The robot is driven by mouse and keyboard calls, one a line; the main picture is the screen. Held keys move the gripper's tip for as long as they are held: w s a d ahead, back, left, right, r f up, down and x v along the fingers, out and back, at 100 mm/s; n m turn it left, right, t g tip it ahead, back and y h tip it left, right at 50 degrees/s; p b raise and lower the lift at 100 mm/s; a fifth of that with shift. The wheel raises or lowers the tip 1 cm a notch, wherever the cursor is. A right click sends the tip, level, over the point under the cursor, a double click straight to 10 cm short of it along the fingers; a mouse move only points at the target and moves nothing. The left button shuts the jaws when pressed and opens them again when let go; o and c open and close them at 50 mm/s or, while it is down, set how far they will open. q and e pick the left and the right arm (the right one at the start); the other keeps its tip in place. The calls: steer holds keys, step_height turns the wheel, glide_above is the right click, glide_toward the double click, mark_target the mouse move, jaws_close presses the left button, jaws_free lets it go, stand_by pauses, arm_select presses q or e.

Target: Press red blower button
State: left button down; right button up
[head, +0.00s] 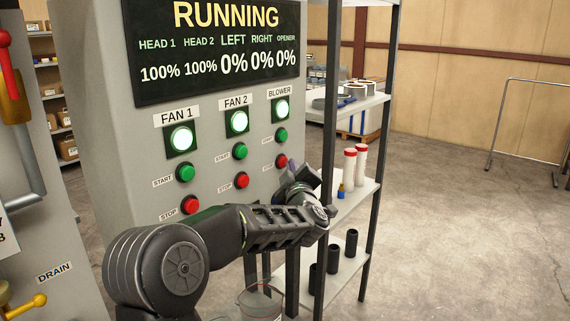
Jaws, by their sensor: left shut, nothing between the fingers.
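The red blower stop button (281,161) is on the front of the grey control cabinet, in the right column under the BLOWER label (280,91). The green blower start button (281,135) sits above it, and the blower lamp (281,109) is lit. My left gripper (300,184) is shut and empty, just below and to the right of the red blower button in the picture. The button is still visible; I cannot tell how far the fingertips are from the panel. My right gripper is not in view.
The fan columns have red stop buttons for fan 1 (191,205) and fan 2 (241,181). The display (215,50) reads RUNNING. A shelf rack (367,190) with red-capped tubes (361,160) stands close right of my gripper. Open floor lies farther right.

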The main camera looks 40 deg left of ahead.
arm_select(q)
steer(key=shift+a, duration=0.5)
stand_by(0.6)
steer(key=shift+d, duration=0.95)
steer(key=shift+d, duration=2.5)
